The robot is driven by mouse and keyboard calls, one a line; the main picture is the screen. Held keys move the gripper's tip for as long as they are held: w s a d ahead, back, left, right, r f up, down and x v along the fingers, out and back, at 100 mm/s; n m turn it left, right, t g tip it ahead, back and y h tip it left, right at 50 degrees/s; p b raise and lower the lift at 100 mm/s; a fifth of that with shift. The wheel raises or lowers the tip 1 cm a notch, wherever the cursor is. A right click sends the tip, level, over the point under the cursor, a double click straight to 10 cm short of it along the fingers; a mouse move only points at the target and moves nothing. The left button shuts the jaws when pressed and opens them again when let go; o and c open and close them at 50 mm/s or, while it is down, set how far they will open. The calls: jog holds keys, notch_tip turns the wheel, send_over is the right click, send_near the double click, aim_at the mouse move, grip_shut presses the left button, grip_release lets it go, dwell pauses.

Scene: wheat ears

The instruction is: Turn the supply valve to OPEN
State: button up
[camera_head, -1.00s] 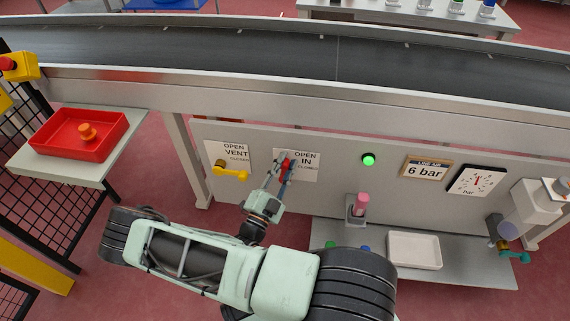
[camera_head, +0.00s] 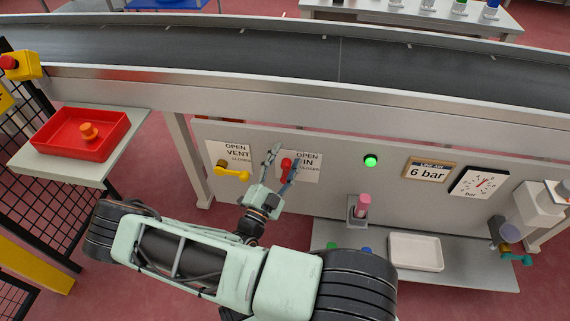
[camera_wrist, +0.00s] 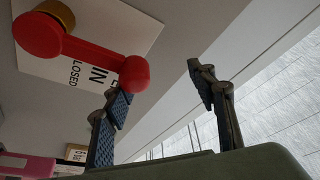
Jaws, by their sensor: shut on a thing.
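The supply valve's red handle (camera_head: 286,164) is on the panel at the plate (camera_head: 308,174) marked OPEN, IN and CLOSED. In the wrist view the red handle (camera_wrist: 90,52) runs from its brass hub (camera_wrist: 55,12) toward the plate's upper, OPEN side. My gripper (camera_head: 283,158) is at the handle, one finger on either side in the head view. In the wrist view my gripper's fingers (camera_wrist: 158,82) stand well apart. The handle's round end is close to the left fingertip; I cannot tell whether they touch. The right finger is clear of it.
A yellow vent handle (camera_head: 231,172) is just left of my gripper and points toward CLOSED. A green lamp (camera_head: 370,161), a 6 bar sign (camera_head: 427,173) and a dial gauge (camera_head: 479,183) are to the right. The conveyor (camera_head: 400,90) runs above the panel.

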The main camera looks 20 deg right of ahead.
notch_tip(320, 180, up, 7)
jog(key=shift+a+r, duration=0.1)
dwell(0.6)
